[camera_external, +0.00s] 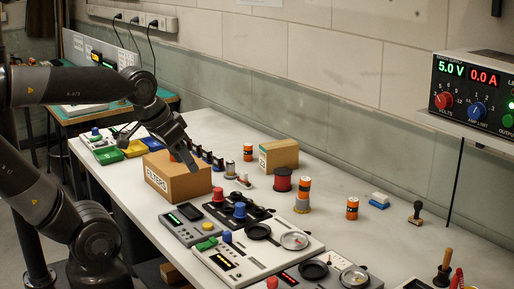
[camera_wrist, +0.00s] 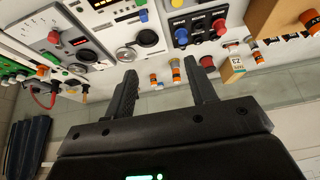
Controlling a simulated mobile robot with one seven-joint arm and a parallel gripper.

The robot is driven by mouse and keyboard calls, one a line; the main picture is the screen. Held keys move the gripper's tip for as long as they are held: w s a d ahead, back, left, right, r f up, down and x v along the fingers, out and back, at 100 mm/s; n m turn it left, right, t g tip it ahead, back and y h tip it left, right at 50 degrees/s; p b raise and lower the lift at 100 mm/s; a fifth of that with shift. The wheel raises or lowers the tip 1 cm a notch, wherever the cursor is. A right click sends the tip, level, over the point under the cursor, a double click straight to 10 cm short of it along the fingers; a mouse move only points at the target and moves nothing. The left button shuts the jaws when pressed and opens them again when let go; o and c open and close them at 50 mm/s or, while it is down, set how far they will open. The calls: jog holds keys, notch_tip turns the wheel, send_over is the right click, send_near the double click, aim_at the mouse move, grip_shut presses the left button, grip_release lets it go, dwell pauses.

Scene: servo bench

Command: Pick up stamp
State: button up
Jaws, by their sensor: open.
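I cannot make out the stamp for certain in the wrist view.
The FILTERS box (camera_external: 178,178) is below my gripper. Control panels (camera_external: 258,252) fill the front. A power supply (camera_external: 474,97) sits on a shelf at right.

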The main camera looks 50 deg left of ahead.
jog(key=shift+c, duration=0.2)
jog(key=w+r, duration=0.4)
jog(key=w, duration=0.4)
jog(key=n+y, duration=0.1)
jog(key=n, duration=0.1)
send_over(419, 202)
jog(key=s, duration=0.3)
notch_tip(419, 202, down, 16)
jog(key=shift+g, duration=0.4)
jog(key=x, duration=0.4)
jog(key=shift+w+d+f, duration=0.1)
jog(key=shift+w+f, duration=0.05)
jog(key=shift+f, duration=0.05)
jog(key=x, duration=0.5)
jog(key=shift+d+f, duration=0.25)
jog(key=shift+f, duration=0.1)
